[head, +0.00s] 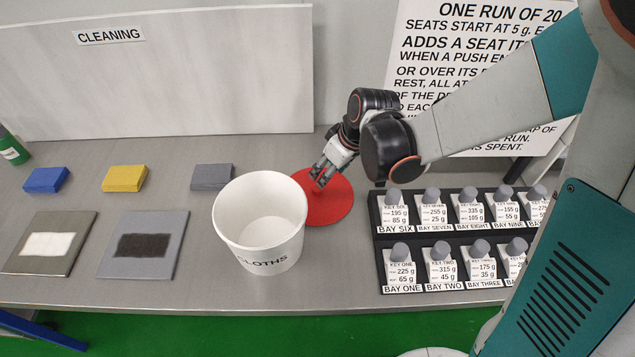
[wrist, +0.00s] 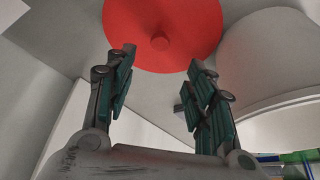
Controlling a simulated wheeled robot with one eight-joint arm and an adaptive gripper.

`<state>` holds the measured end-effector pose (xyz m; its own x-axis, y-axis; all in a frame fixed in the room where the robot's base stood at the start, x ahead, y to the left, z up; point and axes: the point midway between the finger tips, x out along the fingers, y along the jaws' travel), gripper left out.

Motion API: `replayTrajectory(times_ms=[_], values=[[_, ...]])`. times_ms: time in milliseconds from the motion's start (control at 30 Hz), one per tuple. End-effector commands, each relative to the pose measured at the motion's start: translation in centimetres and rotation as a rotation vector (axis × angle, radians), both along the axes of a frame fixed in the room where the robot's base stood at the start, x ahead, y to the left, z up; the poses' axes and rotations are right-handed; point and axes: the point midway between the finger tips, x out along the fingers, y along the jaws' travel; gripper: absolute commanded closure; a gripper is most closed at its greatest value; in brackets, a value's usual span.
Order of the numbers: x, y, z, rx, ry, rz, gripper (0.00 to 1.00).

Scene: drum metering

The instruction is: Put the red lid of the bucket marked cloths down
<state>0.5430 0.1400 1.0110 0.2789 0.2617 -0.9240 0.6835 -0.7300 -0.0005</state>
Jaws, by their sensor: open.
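The red lid (head: 333,207) is a flat round disc lying on the grey table just right of the bucket and behind it. In the wrist view the lid (wrist: 190,38) shows a small red knob at its middle. The white bucket (head: 262,225) is marked CLOTHS and stands open; its inside looks empty. Its wall also shows at the right of the wrist view (wrist: 275,60). My gripper (head: 320,180) is over the lid, fingers pointing down. In the wrist view its two fingers (wrist: 160,75) are spread apart with nothing between them, the knob lying beyond their tips.
A black rack (head: 374,225) of labelled bays with grey knobs stands right of the lid. Blue (head: 46,180), yellow (head: 124,178) and grey (head: 212,177) blocks and two flat panels (head: 145,275) lie to the left. A white board marked CLEANING (head: 200,90) stands behind. Bare table lies in front of the lid.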

Motion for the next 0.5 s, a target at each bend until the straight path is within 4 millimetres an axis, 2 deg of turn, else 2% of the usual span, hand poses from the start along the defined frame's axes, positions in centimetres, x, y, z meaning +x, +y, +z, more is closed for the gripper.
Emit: replayTrajectory(times_ms=[33,200,500], values=[[0.3,0.3,-1.2,0.000,0.000,0.001,0.51],[1.1,0.9,-3.6,0.000,0.000,0.000,0.51],[1.5,1.4,-5.1,0.000,0.000,-0.001,0.51]])
